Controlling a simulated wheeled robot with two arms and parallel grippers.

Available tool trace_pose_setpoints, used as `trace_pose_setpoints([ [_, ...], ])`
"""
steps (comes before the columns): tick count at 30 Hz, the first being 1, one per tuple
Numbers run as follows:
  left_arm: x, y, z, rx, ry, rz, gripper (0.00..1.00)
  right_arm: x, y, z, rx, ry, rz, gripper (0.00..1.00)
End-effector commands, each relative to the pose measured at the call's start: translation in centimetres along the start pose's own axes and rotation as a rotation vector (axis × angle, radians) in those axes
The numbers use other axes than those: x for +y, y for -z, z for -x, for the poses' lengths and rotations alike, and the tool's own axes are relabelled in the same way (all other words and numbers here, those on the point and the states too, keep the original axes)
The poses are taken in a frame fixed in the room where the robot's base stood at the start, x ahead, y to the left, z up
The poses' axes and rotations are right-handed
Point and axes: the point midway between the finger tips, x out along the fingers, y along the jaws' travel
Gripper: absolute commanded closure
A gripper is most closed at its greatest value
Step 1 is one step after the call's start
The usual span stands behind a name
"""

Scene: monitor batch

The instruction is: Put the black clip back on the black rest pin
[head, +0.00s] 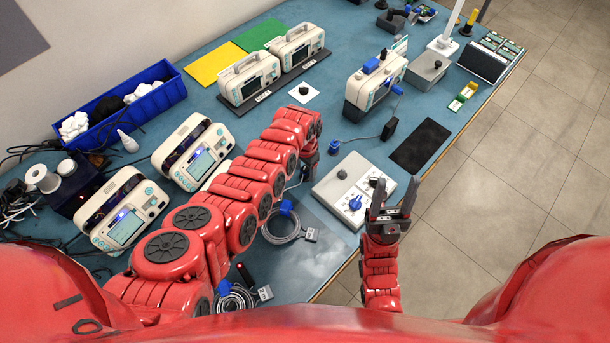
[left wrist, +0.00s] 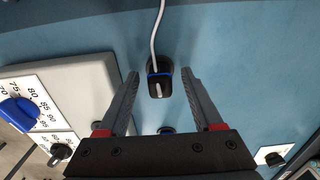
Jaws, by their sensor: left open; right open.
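The black clip (head: 390,128) is a dark block on a cable, lying on the blue table below the right-hand monitor. In the left wrist view the black clip (left wrist: 160,84) has a blue band and a pale cable running up. It appears between my left gripper's (left wrist: 160,73) open fingertips; contact cannot be told. In the head view my left arm mostly hides that gripper. A short black pin, likely the rest pin (head: 303,90), stands on a white square plate, also at the lower right of the left wrist view (left wrist: 273,158). My right gripper (head: 396,185) is open and empty beyond the table's edge.
A white dial box (head: 326,187) stands beside my left gripper. A blue clip (head: 333,147) lies close by. A monitor (head: 362,92) stands behind, with a black mat (head: 420,146) to the right. More monitors (head: 247,82) and coiled cables (head: 283,228) lie around my left arm.

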Motion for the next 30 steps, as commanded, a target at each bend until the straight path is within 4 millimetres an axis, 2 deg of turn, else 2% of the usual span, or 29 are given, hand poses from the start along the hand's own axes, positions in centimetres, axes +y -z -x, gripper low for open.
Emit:
trace_pose_setpoints([
  [7, 0.1, 0.1, 1.5, 0.002, 0.001, -0.004, 0.33, 0.0, 0.0, -0.2, 0.0, 0.0, 0.0, 0.45],
  [11, -0.1, 0.1, 3.1, 0.006, 0.001, 0.004, 0.33, 0.0, 0.1, -0.3, 0.0, 0.0, 0.0, 0.45],
  [17, 0.0, 0.1, 5.4, 0.004, 0.0, 0.001, 0.33, 0.0, -0.1, 0.6, 0.0, 0.0, 0.0, 0.45],
  [23, 0.0, 0.2, 9.1, 0.009, 0.003, 0.001, 0.33, -0.1, -0.3, 2.1, 0.0, 0.0, 0.0, 0.45],
  [26, -0.1, 0.2, 11.6, 0.009, 0.003, 0.001, 0.33, -0.1, -0.5, 2.9, 0.0, 0.0, 0.0, 0.45],
  [27, -0.2, -0.1, 13.6, 0.002, -0.002, 0.004, 0.33, 0.0, -0.1, 0.9, -0.001, 0.0, 0.0, 0.45],
  [30, -0.1, 0.0, 15.5, 0.002, -0.002, 0.001, 0.33, 0.0, 0.1, -0.6, 0.001, 0.0, 0.0, 0.45],
])
